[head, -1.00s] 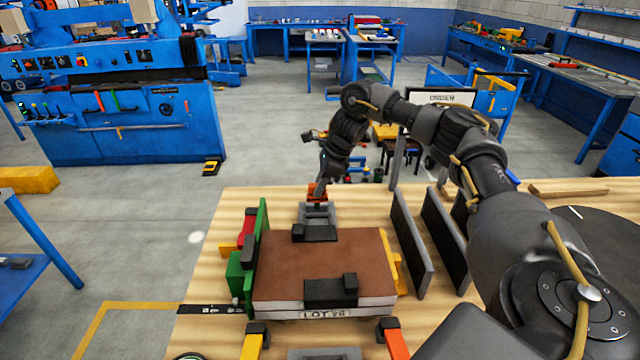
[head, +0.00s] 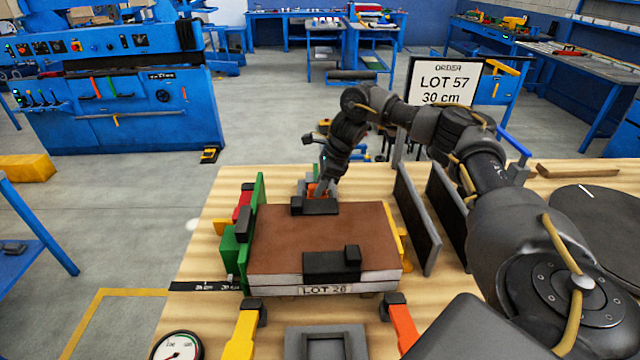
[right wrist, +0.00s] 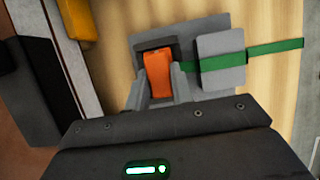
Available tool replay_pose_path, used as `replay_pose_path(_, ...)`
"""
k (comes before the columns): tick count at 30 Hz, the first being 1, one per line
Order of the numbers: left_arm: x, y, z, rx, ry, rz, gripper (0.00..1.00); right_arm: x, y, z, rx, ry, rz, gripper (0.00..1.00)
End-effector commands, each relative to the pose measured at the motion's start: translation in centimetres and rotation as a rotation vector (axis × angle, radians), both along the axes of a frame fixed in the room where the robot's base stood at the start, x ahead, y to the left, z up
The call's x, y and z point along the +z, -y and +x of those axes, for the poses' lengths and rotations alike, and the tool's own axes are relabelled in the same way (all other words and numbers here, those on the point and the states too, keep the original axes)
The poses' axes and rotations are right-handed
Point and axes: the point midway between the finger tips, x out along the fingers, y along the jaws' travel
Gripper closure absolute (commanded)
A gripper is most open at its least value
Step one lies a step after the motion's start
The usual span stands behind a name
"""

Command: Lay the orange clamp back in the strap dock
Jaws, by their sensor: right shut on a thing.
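The orange clamp (right wrist: 158,78) is between the two fingers of my right gripper (right wrist: 159,70) in the right wrist view, and the gripper is shut on it. Its far end overlaps the dark recess of a grey dock (right wrist: 205,22); I cannot tell whether it touches the bottom. In the head view the right gripper (head: 317,189) and the clamp are just beyond the panel's far edge, and the dock is mostly hidden. My left gripper is not in view.
A brown-topped panel (head: 345,232) marked LOT lies on the wooden table (head: 205,240). Green, yellow and orange-red clamps (head: 402,325) stand around it. Two dark upright plates (head: 416,218) stand to its right. A grey dock (head: 325,340) and a round gauge (head: 177,347) are in front.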

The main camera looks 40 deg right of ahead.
Motion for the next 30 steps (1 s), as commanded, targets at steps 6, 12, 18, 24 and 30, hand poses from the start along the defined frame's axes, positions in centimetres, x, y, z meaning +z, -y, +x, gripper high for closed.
replay_pose_path(6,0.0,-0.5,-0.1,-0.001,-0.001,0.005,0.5,0.0,0.0,0.0,0.0,0.0,0.0,0.64)
replay_pose_path(12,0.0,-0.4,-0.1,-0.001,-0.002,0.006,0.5,0.0,0.0,0.0,0.0,0.0,0.0,0.51)
replay_pose_path(18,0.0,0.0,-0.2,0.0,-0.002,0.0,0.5,0.2,0.1,0.0,0.0,0.0,0.0,0.51)
replay_pose_path(24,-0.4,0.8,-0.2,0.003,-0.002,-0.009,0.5,2.5,0.9,-0.6,-0.001,0.004,0.001,0.51)
replay_pose_path(30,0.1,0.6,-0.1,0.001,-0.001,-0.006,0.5,6.8,2.2,-1.5,-0.001,0.004,-0.002,0.51)
